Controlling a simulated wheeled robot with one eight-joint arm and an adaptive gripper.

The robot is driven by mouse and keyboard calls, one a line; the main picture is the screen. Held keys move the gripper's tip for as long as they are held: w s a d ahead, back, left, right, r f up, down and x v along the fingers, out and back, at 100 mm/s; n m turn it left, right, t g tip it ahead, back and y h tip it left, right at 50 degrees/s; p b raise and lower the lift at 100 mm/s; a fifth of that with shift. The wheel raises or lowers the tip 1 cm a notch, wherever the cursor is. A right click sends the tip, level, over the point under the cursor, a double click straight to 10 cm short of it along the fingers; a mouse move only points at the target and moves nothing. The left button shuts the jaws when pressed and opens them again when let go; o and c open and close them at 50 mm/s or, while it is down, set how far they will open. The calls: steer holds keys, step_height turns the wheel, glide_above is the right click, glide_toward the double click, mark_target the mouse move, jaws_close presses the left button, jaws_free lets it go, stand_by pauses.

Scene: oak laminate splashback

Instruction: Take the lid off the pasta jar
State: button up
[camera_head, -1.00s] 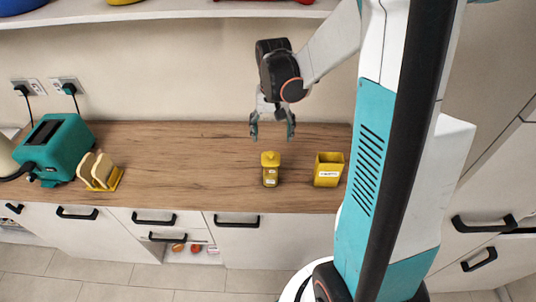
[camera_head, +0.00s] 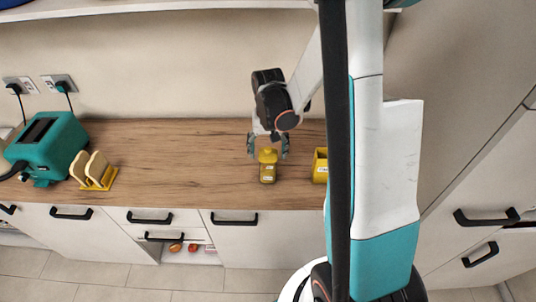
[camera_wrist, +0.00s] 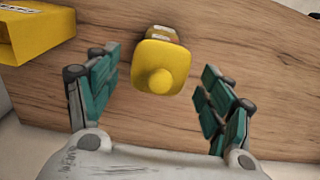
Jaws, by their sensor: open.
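The pasta jar (camera_head: 267,174) stands upright on the wooden counter, a small squarish jar with a pale label. Its yellow lid (camera_head: 268,156) with a round knob sits on top. In the wrist view the lid (camera_wrist: 161,66) shows from above, with its knob towards me and part of the jar (camera_wrist: 164,32) behind it. My gripper (camera_head: 268,153) is open above the jar, its fingers on either side of the lid in the head view. In the wrist view, the open fingers (camera_wrist: 160,92) flank the lid with gaps on both sides and do not touch it.
A yellow open-topped box (camera_head: 320,166) stands right of the jar, partly hidden by my arm; it shows at upper left in the wrist view (camera_wrist: 38,36). A teal toaster (camera_head: 50,150) and a rack with bread slices (camera_head: 92,170) are at left. The counter (camera_head: 185,165) between is clear.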

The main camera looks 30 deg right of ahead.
steer(key=c, duration=1)
steer(key=shift+o, duration=0.2)
